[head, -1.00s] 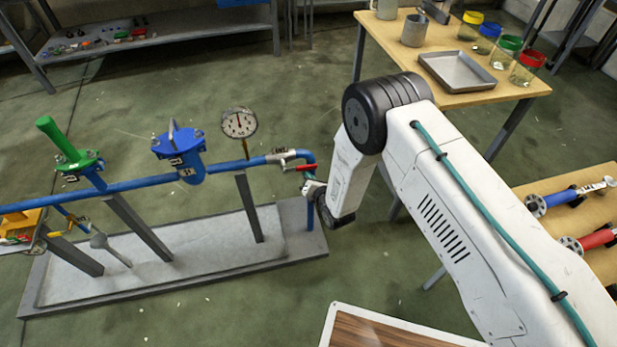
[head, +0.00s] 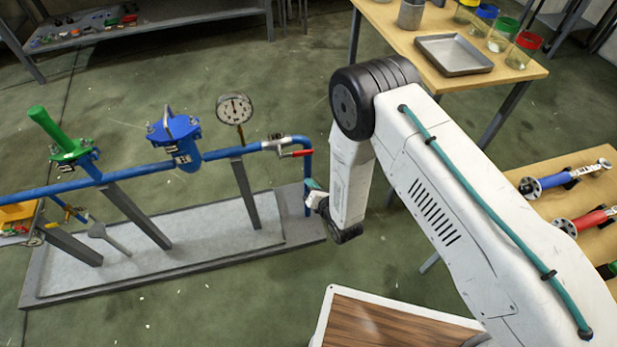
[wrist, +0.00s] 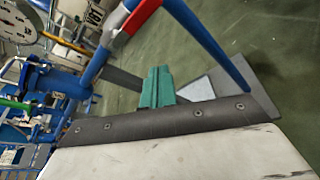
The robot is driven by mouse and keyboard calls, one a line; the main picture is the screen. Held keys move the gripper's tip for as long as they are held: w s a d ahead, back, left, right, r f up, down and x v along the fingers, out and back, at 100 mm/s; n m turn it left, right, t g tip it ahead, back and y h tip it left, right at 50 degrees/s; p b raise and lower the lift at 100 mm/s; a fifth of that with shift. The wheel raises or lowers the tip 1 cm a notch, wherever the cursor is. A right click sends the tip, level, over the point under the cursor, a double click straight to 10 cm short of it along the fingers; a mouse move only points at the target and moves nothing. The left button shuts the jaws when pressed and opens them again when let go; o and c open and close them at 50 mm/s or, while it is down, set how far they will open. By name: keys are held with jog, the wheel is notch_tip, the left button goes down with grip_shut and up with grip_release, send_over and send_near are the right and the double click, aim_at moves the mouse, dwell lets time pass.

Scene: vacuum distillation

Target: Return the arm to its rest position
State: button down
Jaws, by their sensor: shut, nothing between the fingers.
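My arm reaches out from the lower right in the head view, its elbow up and its forearm hanging down. My gripper (head: 309,190) is small and partly hidden at the end of the forearm, close to the right vertical end of the blue pipe (head: 308,165). In the wrist view, the teal fingers of my gripper (wrist: 157,85) are together with nothing between them. The red valve handle (wrist: 138,18) and the blue pipe show beyond them, apart from the fingers. The red handle (head: 296,154) lies level along the pipe in the head view.
The pipe rig carries a pressure gauge (head: 234,109), a blue filter housing (head: 178,140) and a green-handled valve (head: 53,135) over a grey base tray (head: 160,278). A wooden table (head: 395,35) stands behind my elbow. Open floor lies between.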

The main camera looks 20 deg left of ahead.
jog(key=shift+s+d+r, duration=0.15)
jog(key=shift+s, duration=0.15)
